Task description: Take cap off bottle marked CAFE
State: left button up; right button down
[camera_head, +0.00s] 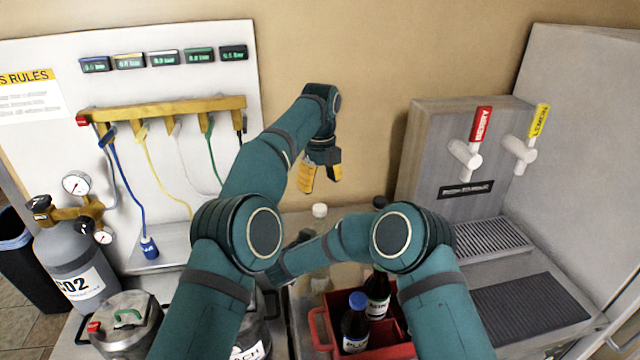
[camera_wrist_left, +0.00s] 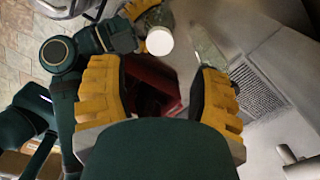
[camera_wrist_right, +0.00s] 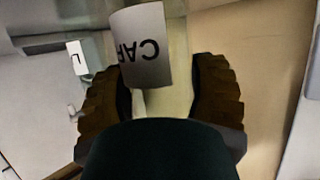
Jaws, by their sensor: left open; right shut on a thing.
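A clear, pale bottle (camera_wrist_right: 170,105) stands between the fingers of my right gripper (camera_wrist_right: 160,105) in the right wrist view. Its white label (camera_wrist_right: 145,45) shows upside-down letters that read CAF, with the rest out of sight. My right gripper is shut on it; the head view mostly hides this gripper behind my left arm. A round white cap (camera_wrist_left: 159,41) shows in the left wrist view beside the right gripper's finger, and a white cap also shows in the head view (camera_head: 320,210). My left gripper (camera_head: 321,180) is open and empty, above and apart from that cap.
A red crate (camera_head: 318,327) holds dark bottles, one with a blue cap (camera_head: 357,300). Another labelled container (camera_wrist_right: 77,57) shows in the right wrist view. A tap tower (camera_head: 440,150) and drip grates stand at right, a CO2 cylinder (camera_head: 70,265) and metal kegs at left.

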aim_at(320, 207)
pick_arm(q)
jog(key=m, duration=0.4)
jog(key=shift+m, duration=0.4)
jog(key=shift+f+m, duration=0.2)
jog(key=shift+m, duration=0.1)
jog(key=shift+f, duration=3.85)
grip_shut()
